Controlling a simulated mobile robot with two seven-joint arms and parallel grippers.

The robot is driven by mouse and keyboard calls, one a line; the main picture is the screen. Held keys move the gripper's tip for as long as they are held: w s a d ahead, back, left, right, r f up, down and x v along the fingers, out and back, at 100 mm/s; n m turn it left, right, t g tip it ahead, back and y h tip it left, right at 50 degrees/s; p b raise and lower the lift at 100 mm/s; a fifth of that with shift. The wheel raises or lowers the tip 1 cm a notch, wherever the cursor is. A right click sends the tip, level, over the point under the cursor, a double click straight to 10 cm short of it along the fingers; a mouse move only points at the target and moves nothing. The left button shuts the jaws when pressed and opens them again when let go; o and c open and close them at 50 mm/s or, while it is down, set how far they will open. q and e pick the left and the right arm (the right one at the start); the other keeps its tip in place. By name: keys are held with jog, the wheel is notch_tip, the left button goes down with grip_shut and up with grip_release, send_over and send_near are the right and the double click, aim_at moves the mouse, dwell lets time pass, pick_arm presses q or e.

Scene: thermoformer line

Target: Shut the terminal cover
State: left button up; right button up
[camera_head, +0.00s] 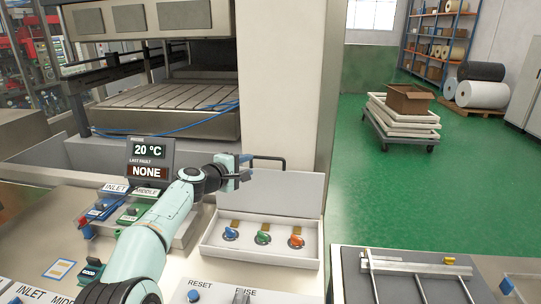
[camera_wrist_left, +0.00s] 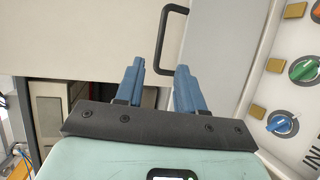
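The terminal cover (camera_head: 270,193) is a pale lid standing raised at the back of a white terminal box (camera_head: 262,250). A dark bar handle (camera_head: 270,160) sits at the cover's top edge; it also shows in the left wrist view (camera_wrist_left: 160,38), just ahead of the fingers. Blue (camera_head: 231,234), green (camera_head: 263,238) and orange (camera_head: 296,241) knobs are exposed in the open box. My left gripper (camera_head: 246,168) is at the cover's upper left corner. In the left wrist view its blue fingers (camera_wrist_left: 159,70) are apart, with nothing visibly gripped; contact with the handle cannot be told.
A display (camera_head: 150,160) reading 20 °C and NONE stands left of the box, near blue and green terminals. RESET and FUSE controls (camera_head: 194,296) lie in front. A grey tray with rails (camera_head: 350,275) is at the right front. Green floor and a loaded cart (camera_head: 400,140) lie beyond.

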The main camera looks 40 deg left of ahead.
aim_at(266, 158)
pick_arm(q)
jog(key=p+x, duration=0.4)
jog(key=x, duration=0.7)
jog(key=shift+w+r, duration=0.1)
jog(key=shift+w+f, duration=0.25)
jog(key=shift+w, duration=0.2)
pick_arm(e)
jog(key=w+r, duration=0.5)
jog(key=shift+w+r+t, duration=0.35)
jog(key=shift+w+t, duration=0.05)
pick_arm(q)
jog(key=shift+s, duration=0.1)
grip_shut()
pick_arm(e)
jog(key=shift+s, duration=0.15)
